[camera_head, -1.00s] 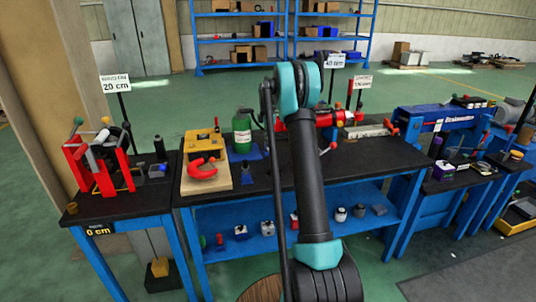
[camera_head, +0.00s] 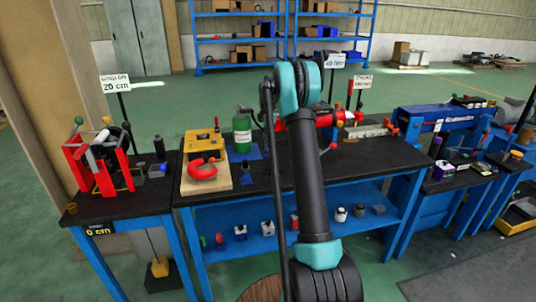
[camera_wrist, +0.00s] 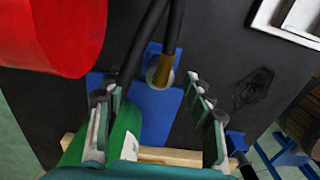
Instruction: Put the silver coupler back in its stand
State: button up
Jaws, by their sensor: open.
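I cannot clearly pick out the silver coupler in either view. In the wrist view, a brass-coloured fitting (camera_wrist: 160,70) on a black hose or rod sits over a blue plate (camera_wrist: 155,112). My gripper (camera_wrist: 148,88) is open, with its two fingers spread on either side of the blue plate and nothing clearly between the pads. In the head view, a red stand (camera_head: 79,172) on the left table holds several parts, one of them grey. My arm's end is hidden there behind my arm's links.
A red cylinder (camera_wrist: 60,35) is close by my gripper. The bench's front middle (camera_head: 265,182) is mostly clear.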

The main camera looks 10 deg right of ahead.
jog(key=shift+r, duration=2)
notch_tip(320, 180, up, 11)
jog(key=s+a+m+t, duration=0.15)
jog(key=s+m, duration=0.25)
jog(key=s, duration=0.4)
jog(key=s+a+f+m+t, duration=0.1)
jog(key=s+f+m, duration=0.3)
jog(key=s, duration=0.9)
jog(key=s+a+f+m, duration=0.3)
jog(key=s+f+m, duration=0.2)
jog(key=s, duration=0.9)
jog(key=s+a+f+m+t, duration=0.1)
jog(key=s+f+m, duration=0.4)
jog(key=s+f, duration=0.5)
jog(key=s+a, duration=0.1)
jog(key=s, duration=0.3)
jog(key=shift+t, duration=0.35)
jog(key=shift+s, duration=0.1)
